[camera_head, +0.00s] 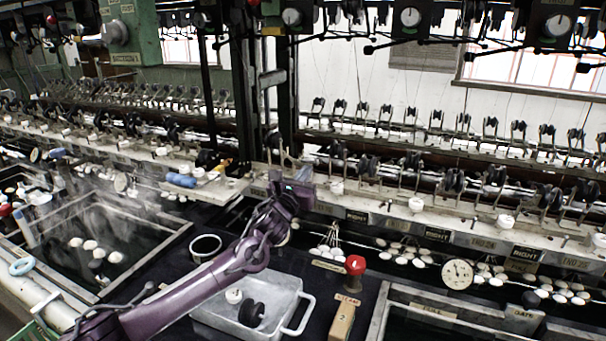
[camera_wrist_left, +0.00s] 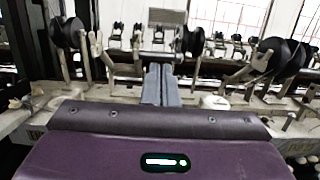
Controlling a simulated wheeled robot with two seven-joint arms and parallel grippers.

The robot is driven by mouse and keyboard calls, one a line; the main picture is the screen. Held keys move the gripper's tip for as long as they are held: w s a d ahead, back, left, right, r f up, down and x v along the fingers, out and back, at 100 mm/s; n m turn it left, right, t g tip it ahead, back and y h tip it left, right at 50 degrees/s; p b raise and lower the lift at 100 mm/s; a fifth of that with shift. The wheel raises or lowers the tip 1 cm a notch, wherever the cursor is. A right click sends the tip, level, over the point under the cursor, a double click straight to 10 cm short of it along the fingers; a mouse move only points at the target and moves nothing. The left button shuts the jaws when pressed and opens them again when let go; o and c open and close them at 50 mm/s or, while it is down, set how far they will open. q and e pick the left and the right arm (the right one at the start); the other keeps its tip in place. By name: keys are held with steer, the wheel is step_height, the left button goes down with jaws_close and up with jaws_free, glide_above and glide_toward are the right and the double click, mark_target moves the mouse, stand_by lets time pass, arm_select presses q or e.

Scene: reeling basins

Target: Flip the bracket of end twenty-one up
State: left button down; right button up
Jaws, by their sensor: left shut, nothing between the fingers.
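My left gripper (camera_head: 302,177) reaches up from the lower left to the machine's front rail in the head view. In the left wrist view its two grey fingers (camera_wrist_left: 161,84) are together with nothing between them, pointing at the row of brackets. A bracket with a black reel (camera_wrist_left: 190,42) stands just beyond and right of the fingertips. Another bracket with a black reel (camera_wrist_left: 69,33) stands at left, and a tilted one (camera_wrist_left: 283,58) at right. The end plates (camera_head: 391,222) are too small to read surely, so I cannot tell which bracket is end twenty-one's. My right gripper is out of view.
A white tray (camera_head: 205,317) with a black spool (camera_head: 251,313) lies below my arm. A red-topped object (camera_head: 355,265), a wooden block (camera_head: 342,320) and a dial (camera_head: 457,274) are to its right. White buttons (camera_head: 416,204) line the rail. A dark post (camera_head: 284,85) rises behind my gripper.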

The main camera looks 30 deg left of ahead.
arm_select(q)
steer(key=w+r+g+p, duration=0.1)
steer(key=r+g+p, duration=0.1)
steer(key=p, duration=0.3)
steer(key=w+r+g+p, duration=0.1)
steer(key=r+g+p, duration=0.1)
steer(key=p, duration=0.3)
steer(key=w+r+g+p, duration=0.1)
steer(key=r+g+p, duration=0.1)
steer(key=p, duration=0.3)
steer(key=shift+a+r+p, duration=0.15)
steer(key=shift+r+p, duration=0.05)
steer(key=shift+p, duration=0.15)
steer(key=shift+w+r+g+p, duration=0.15)
steer(key=shift+w+g+p, duration=0.55)
steer(key=shift+w+g, duration=0.4)
steer(key=shift+w+r, duration=0.1)
steer(key=shift+w, duration=0.05)
steer(key=shift+a+r, duration=0.1)
